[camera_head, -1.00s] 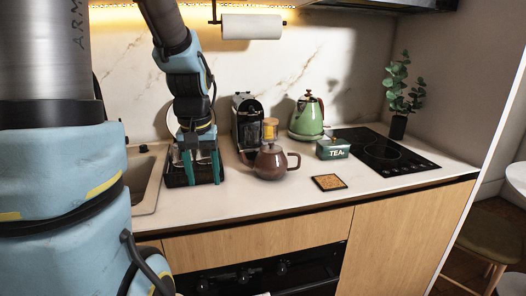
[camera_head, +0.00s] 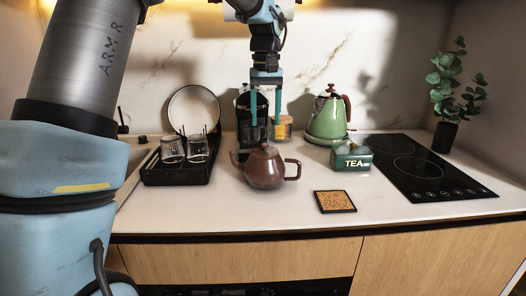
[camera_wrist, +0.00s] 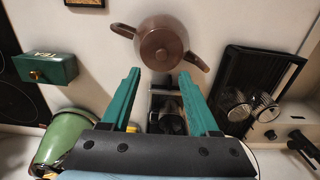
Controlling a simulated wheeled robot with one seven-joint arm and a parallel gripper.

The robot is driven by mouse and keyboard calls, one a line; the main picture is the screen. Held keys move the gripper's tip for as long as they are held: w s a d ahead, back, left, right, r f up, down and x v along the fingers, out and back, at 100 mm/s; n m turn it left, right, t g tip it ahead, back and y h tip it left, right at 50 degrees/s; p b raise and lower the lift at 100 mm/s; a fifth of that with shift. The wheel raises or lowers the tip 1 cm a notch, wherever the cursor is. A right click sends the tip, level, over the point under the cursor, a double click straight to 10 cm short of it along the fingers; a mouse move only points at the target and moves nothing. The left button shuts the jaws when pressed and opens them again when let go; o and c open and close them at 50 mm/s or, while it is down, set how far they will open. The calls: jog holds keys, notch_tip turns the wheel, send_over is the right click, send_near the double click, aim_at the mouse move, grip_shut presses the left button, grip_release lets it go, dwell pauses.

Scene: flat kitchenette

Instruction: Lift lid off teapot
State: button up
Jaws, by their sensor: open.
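A brown teapot (camera_head: 264,171) stands upright on the white counter, spout to the left and handle to the right. Its lid (camera_head: 265,152) with a small knob sits on top. In the wrist view the teapot (camera_wrist: 160,42) shows from above, beyond the fingertips, with the lid knob near its middle. My gripper (camera_head: 265,122) is open and empty, with teal fingers pointing down above and apparently a little behind the teapot. The fingers (camera_wrist: 161,82) also show apart in the wrist view, with nothing between them touching. The gripper partly hides the coffee machine behind.
A black dish rack (camera_head: 180,172) with glasses and a plate stands left. A coffee machine (camera_head: 243,100) and an amber jar (camera_head: 284,128) are behind the teapot. A green kettle (camera_head: 327,122), a TEA box (camera_head: 352,158) and a cooktop (camera_head: 425,178) are right. A cork trivet (camera_head: 334,202) lies in front.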

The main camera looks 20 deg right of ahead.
aim_at(265, 144)
jog(key=shift+s+a+f+p, duration=0.15)
jog(key=shift+f+p, duration=0.4)
jog(key=shift+f, duration=1.25)
jog(key=shift+s+a+f+p, duration=0.15)
jog(key=shift+f+p, duration=0.35)
jog(key=shift+f, duration=1.25)
jog(key=shift+d, duration=0.1)
jog(key=shift+c, duration=0.2)
grip_shut()
